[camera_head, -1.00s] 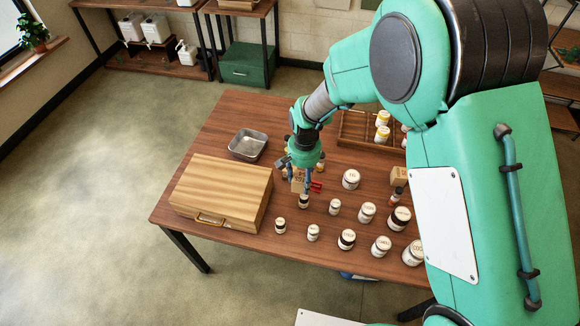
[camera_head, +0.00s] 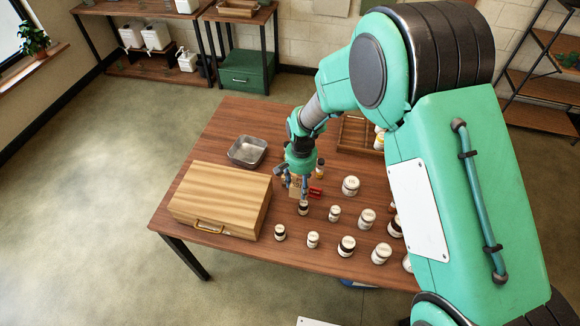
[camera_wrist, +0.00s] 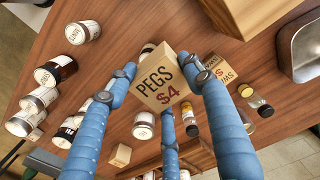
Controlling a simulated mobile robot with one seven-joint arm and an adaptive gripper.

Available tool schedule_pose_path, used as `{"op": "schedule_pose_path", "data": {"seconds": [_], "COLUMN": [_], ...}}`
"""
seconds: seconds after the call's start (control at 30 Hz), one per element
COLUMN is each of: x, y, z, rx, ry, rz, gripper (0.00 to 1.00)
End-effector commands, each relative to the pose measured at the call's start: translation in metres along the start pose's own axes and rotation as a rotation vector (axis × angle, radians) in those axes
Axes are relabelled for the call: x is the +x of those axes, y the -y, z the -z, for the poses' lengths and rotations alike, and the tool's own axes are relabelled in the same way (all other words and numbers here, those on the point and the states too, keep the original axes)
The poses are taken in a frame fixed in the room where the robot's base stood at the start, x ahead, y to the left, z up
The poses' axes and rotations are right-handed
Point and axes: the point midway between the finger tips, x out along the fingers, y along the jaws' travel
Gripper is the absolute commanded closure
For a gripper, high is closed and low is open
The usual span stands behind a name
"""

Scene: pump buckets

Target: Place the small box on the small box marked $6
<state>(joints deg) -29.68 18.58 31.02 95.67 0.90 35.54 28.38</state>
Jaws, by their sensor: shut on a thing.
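My gripper (camera_head: 294,191) is over the table, beside the wooden case. In the wrist view my gripper (camera_wrist: 165,85) is shut on a small tan box (camera_wrist: 160,80) marked PEGS $4, held between the blue fingers. Behind it, a second small tan box (camera_wrist: 226,72) stands on the table, partly hidden by a finger; its price cannot be read. Another small tan box (camera_wrist: 120,155) shows at the bottom of the wrist view, with no readable mark. In the head view the held box (camera_head: 298,190) is small and partly covered by the fingers.
A wooden case (camera_head: 220,190) and a metal tray (camera_head: 240,160) stand on the left of the table (camera_head: 222,119). Several white labelled jars (camera_head: 346,246) stand to the front and right. A red object (camera_head: 315,193) is close to the gripper. A wooden crate (camera_head: 350,137) is at the back.

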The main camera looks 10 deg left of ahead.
Motion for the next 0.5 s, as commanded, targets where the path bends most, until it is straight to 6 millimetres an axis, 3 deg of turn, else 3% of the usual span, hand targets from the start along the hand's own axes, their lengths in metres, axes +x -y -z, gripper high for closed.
{"op": "schedule_pose_path", "data": {"seconds": [0.5], "x": [0.008], "y": [0.040], "z": [0.076], "rx": [0.000], "ry": [0.000], "rz": [0.000], "gripper": [0.75]}}
